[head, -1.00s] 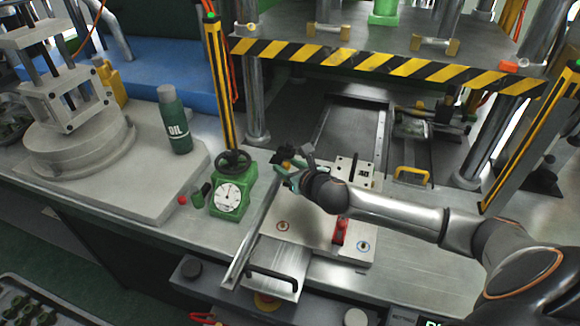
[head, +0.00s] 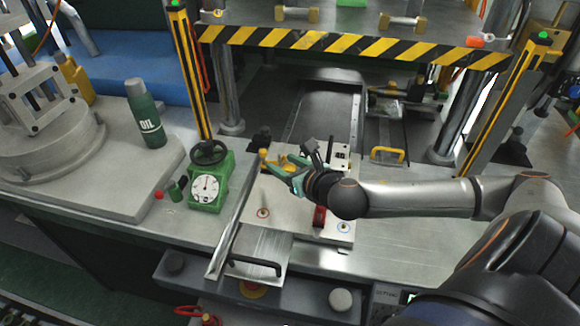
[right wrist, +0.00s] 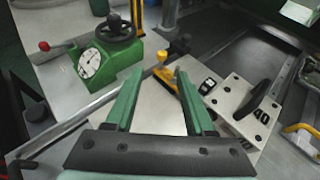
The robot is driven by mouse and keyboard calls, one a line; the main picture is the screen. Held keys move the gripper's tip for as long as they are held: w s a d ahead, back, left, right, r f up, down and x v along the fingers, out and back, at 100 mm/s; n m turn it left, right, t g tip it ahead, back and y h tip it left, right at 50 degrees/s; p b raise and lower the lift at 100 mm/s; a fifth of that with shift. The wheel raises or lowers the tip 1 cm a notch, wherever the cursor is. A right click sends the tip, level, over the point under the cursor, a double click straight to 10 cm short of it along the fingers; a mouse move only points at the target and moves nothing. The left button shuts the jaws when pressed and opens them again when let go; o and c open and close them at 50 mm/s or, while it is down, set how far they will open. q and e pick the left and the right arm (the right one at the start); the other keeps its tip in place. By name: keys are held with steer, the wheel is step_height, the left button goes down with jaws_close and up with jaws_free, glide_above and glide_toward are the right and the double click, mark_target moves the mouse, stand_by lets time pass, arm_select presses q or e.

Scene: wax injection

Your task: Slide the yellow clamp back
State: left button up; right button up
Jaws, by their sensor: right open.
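The yellow clamp (head: 263,156) stands at the left back edge of the light metal plate (head: 282,214). In the right wrist view the clamp (right wrist: 164,73) shows its yellow knob and bar just beyond the fingertips, in line with the gap between them. My right gripper (head: 287,167) is over the plate, to the right of the clamp in the head view. Its green fingers (right wrist: 160,76) are apart, with nothing held between them. Whether a finger touches the clamp bar is hard to tell. My left gripper is not in view.
A green dial gauge (head: 206,187) with a handwheel stands left of the plate. A green oil bottle (head: 145,113) stands farther left. A striped press beam (head: 350,43) spans above the back. A yellow handle (head: 387,154) lies to the right. A red part (head: 320,217) sits on the plate.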

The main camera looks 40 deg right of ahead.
steer(key=shift+v, duration=1.2)
